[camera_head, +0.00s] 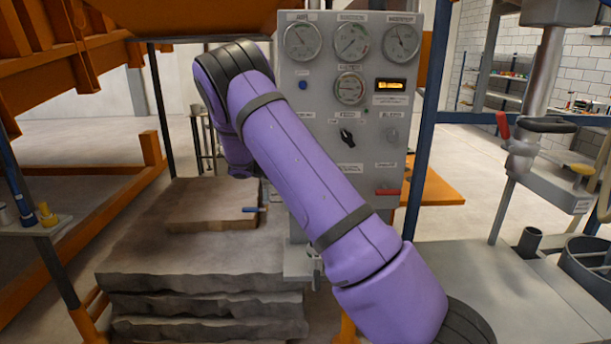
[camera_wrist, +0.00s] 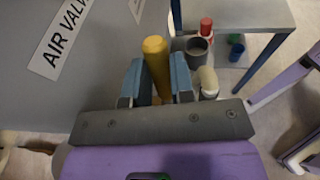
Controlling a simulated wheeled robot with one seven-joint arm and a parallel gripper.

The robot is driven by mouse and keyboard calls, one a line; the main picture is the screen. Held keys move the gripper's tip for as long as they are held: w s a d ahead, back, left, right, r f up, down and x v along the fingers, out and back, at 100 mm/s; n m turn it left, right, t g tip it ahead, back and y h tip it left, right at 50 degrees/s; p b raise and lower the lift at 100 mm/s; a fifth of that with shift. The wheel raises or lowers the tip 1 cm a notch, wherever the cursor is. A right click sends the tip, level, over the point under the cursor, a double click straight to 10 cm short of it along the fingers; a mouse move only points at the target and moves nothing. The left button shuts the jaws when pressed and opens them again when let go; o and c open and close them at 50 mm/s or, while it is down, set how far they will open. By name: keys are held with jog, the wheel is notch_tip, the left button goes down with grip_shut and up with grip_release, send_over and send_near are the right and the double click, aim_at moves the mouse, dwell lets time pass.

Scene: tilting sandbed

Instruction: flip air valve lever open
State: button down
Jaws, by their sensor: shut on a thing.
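In the wrist view a yellow lever handle (camera_wrist: 155,58) stands between the two blue-grey fingers of my gripper (camera_wrist: 156,78). The fingers are shut on it, and its rounded end sticks out beyond them. A grey panel face on the left carries a white label (camera_wrist: 62,38) reading "AIR VALV", cut off at the frame edge. The lever's pivot and the valve body are hidden behind the gripper. In the head view my purple arm crosses the middle; my gripper and the yellow lever cannot be made out there.
The grey gauge panel (camera_head: 318,110) stands behind my arm. Stacked rock-like slabs (camera_head: 200,270) lie below left. A grey bench (camera_head: 510,300) fills the lower right. In the wrist view a grey cup (camera_wrist: 198,47) and a red-capped bottle (camera_wrist: 206,26) are near the table leg.

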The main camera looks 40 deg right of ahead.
jog(key=shift+w+a+f+g+h, duration=0.1)
jog(key=shift+w+a+g+h, duration=0.35)
jog(key=shift+h, duration=0.2)
jog(key=shift+w+a+g+h, duration=0.3)
jog(key=shift+a+h, duration=0.2)
jog(key=shift+h, duration=0.15)
jog(key=shift+n, duration=0.3)
jog(key=c, duration=1)
grip_release()
jog(key=shift+o, duration=0.2)
jog(key=shift+a, duration=0.1)
jog(key=v, duration=1)
jog(key=shift+w+a, duration=0.15)
jog(key=shift+a, duration=0.15)
jog(key=shift+f, duration=0.1)
